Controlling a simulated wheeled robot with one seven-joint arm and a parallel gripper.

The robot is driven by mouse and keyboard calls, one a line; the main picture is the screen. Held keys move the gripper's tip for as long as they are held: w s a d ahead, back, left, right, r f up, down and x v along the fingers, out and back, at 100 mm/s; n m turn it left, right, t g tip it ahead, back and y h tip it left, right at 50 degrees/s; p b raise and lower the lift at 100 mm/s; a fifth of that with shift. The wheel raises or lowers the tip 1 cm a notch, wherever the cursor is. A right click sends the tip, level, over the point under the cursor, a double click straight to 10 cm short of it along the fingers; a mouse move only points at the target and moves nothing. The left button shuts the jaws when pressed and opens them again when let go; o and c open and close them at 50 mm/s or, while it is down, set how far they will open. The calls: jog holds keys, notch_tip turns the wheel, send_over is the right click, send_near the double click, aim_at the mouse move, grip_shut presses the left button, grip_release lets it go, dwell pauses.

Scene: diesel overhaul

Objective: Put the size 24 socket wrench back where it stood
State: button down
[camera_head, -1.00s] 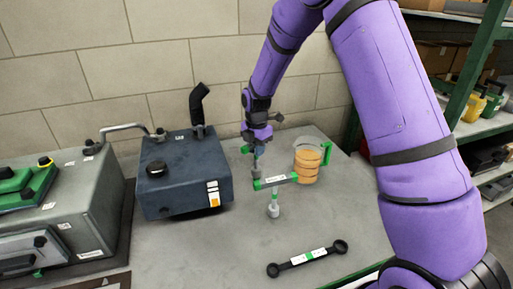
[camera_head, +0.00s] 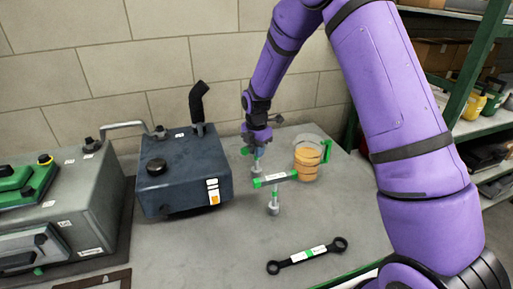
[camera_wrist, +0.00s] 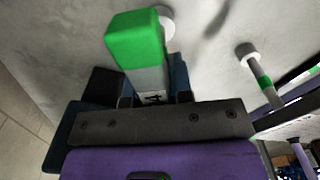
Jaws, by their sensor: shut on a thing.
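My gripper (camera_head: 256,142) is shut on a T-handled socket wrench with green handle ends. In the wrist view, its grey handle (camera_wrist: 152,78) with a green end (camera_wrist: 138,40) and a partly hidden label runs between my fingers. Its pale socket end shows behind the green end. In the head view this wrench is small and mostly covered by my gripper; I cannot tell whether it touches the bench. A second T-handled socket wrench (camera_head: 274,195) stands upright in front and to the right, also in the wrist view (camera_wrist: 262,80). Its label is unreadable.
A clear jug (camera_head: 308,158) with a green handle and orange contents stands close on the right. A dark blue tank (camera_head: 180,180) stands on the left. A black ring spanner (camera_head: 307,256) lies in front.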

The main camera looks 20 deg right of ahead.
jog(key=shift+f, duration=0.45)
jog(key=shift+c, duration=1.9)
grip_release()
jog(key=shift+r, duration=4.5)
